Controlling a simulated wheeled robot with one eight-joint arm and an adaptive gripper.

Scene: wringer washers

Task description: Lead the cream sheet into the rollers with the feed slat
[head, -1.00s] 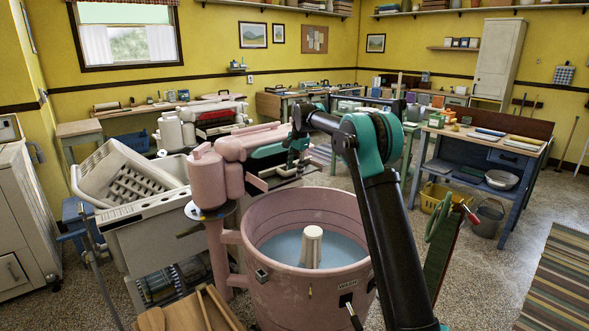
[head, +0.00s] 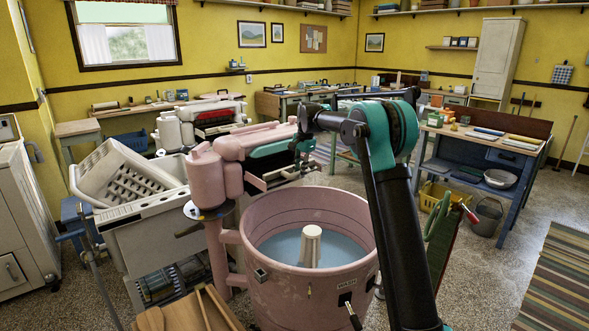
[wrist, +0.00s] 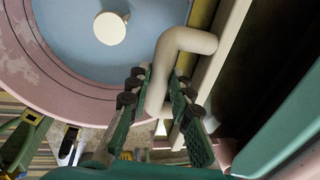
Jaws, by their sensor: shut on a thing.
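The pink wringer washer's head (head: 250,140) stands above its round pink tub (head: 310,285). My gripper (head: 302,158) is beside the right part of the wringer head. In the wrist view my gripper (wrist: 160,95) is shut on a smooth, cream, bent handle (wrist: 183,48). The handle seems to join a long pale bar (wrist: 225,40), which looks like the feed slat; the join is not clear. A narrow light strip (head: 254,183) sticks out below the wringer head. I cannot make out the cream sheet for certain, and the roller gap is hidden.
The tub holds bluish water around a cream agitator (head: 311,245); both show below my gripper. A grey wash tub (head: 150,225) with a white basket (head: 125,175) stands at left. A blue workbench (head: 485,160) stands at right. Floor is open between the bench and the striped rug (head: 560,285).

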